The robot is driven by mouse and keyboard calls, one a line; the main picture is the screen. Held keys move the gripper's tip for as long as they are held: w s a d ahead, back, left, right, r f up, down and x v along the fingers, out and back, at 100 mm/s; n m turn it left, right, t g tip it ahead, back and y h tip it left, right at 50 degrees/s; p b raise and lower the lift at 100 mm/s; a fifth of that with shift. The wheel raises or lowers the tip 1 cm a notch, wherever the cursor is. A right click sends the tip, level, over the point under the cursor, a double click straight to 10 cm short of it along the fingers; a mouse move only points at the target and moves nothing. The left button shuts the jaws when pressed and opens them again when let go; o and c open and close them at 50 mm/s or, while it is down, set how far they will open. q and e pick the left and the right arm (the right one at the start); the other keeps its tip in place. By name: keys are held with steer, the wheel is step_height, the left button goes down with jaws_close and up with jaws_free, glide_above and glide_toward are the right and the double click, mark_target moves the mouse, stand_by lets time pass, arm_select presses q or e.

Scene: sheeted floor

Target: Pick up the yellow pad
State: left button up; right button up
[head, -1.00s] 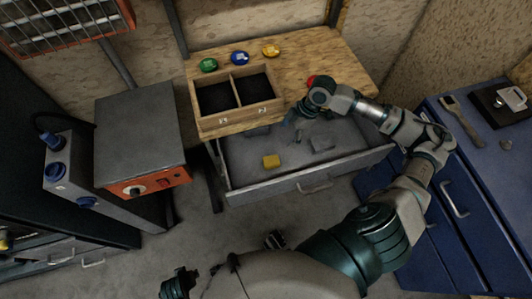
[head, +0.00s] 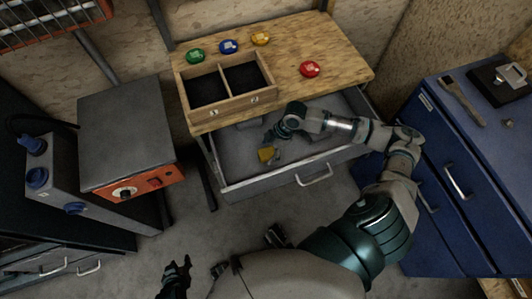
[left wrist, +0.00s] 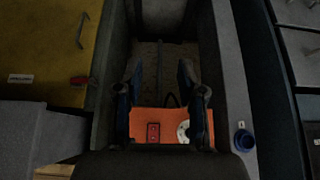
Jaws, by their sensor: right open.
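The yellow pad (head: 266,155) lies in the open grey drawer (head: 237,184) under the wooden bench, left of the drawer's middle. My right gripper (head: 272,142) reaches down into the drawer from above. It is open, with its fingers right at the pad's upper edge and partly in front of it. I cannot tell whether they touch it. My left gripper (head: 178,276) is low at the bottom left, away from the drawer. Its two fingers stand apart and empty in the left wrist view (left wrist: 160,95).
On the bench top (head: 330,45) are green, blue, yellow and red round buttons and a two-compartment wooden box (head: 199,123). A grey box with an orange front (head: 140,187) stands left. A blue cabinet (head: 440,170) with a brush (head: 461,101) stands right.

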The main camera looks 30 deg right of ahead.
mark_target(267, 152)
steer(key=shift+x, duration=0.85)
steer(key=shift+r, duration=0.1)
steer(key=c, duration=1.2)
arm_select(q)
steer(key=shift+w+d+r+t, duration=0.1)
steer(key=shift+w+d+t, duration=0.1)
steer(key=shift+w, duration=0.2)
steer(key=shift+w+d+r+t, duration=0.1)
steer(key=shift+w+t, duration=0.1)
steer(key=shift+w, duration=0.15)
arm_select(e)
steer(key=shift+c, duration=0.2)
steer(key=shift+r, duration=0.1)
